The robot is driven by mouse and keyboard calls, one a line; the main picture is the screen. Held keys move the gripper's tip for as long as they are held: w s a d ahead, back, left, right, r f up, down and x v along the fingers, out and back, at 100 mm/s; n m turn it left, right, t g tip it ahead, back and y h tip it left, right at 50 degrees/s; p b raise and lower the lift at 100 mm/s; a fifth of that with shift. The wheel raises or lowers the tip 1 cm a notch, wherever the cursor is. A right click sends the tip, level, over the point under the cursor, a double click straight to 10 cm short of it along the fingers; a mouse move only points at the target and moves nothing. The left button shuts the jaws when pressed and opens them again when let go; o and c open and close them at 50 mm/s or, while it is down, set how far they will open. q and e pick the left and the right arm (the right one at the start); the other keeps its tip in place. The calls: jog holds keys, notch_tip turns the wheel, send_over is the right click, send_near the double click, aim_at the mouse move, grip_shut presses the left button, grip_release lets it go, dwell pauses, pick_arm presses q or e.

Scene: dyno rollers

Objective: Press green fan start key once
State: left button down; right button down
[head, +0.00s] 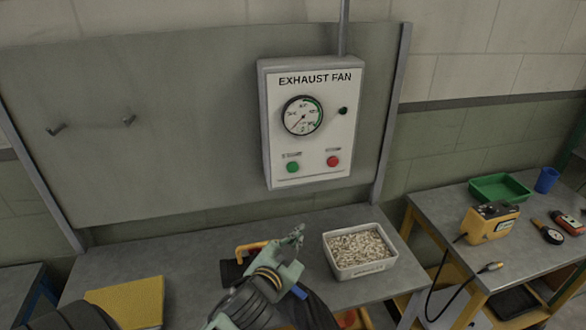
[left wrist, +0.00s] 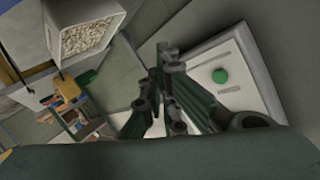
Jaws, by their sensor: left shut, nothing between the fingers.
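The green start key (head: 292,167) is a round button at the lower left of the white exhaust fan box (head: 340,110). A red button (head: 333,161) sits to its right, and a gauge and a small dark green lamp (head: 343,111) are above. My left gripper (head: 298,232) is shut and empty, below the box and above the bench, apart from the key. In the left wrist view the shut fingers (left wrist: 165,50) are in front of the box, with the green key (left wrist: 220,76) to their right. My right gripper is not in view.
The bench (head: 210,270) below holds a white bin of pale pellets (head: 362,272) and a yellow mat (head: 130,298). A second table at right carries a green tray (head: 498,188), a blue cup (head: 546,180) and a yellow device (head: 490,222).

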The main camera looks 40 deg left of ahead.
aim_at(293, 167)
pick_arm(q)
jog(key=w+r+m+t+h, duration=0.2)
jog(key=w+r+m+t, duration=0.2)
jog(key=r, duration=0.6)
jog(key=shift+w+a+t, duration=0.2)
jog(key=shift+w+t, duration=0.4)
jog(key=shift+w, duration=0.4)
jog(key=shift+r, duration=0.1)
jog(key=shift+w+a+b, duration=0.2)
jog(key=shift+w+a, duration=1.25)
jog(key=shift+a, duration=0.25)
jog(key=shift+w+a+b, duration=0.2)
jog(key=shift+w+a, duration=1.25)
jog(key=shift+a, duration=0.25)
jog(key=shift+w+a, duration=0.25)
jog(key=shift+a, duration=0.05)
